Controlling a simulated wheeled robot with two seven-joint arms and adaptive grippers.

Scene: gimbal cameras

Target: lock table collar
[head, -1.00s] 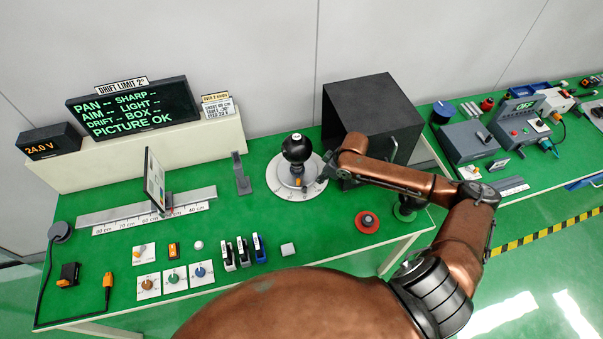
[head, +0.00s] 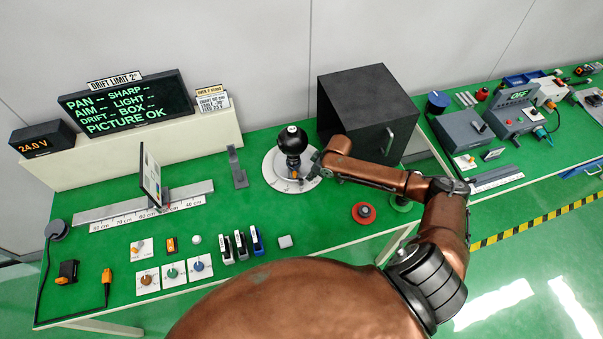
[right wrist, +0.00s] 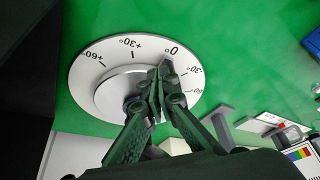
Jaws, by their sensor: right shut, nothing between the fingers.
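A round white turntable (head: 272,180) with a degree scale lies on the green bench, with a black ball-shaped camera head (head: 291,141) upright on it. A small orange part (head: 293,174) shows at its front. My right gripper (head: 313,171) is shut and empty at the turntable's right side. In the right wrist view the scale disc (right wrist: 90,68) and a raised silver ring (right wrist: 115,95) show. The shut fingers (right wrist: 159,75) are over the ring's edge near the 0° mark and hide part of it; contact cannot be told. My left gripper is out of view.
A black box (head: 352,92) stands behind my right arm. A ruled rail (head: 110,217) with an upright card is at left. Bare bench lies in front of the turntable.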

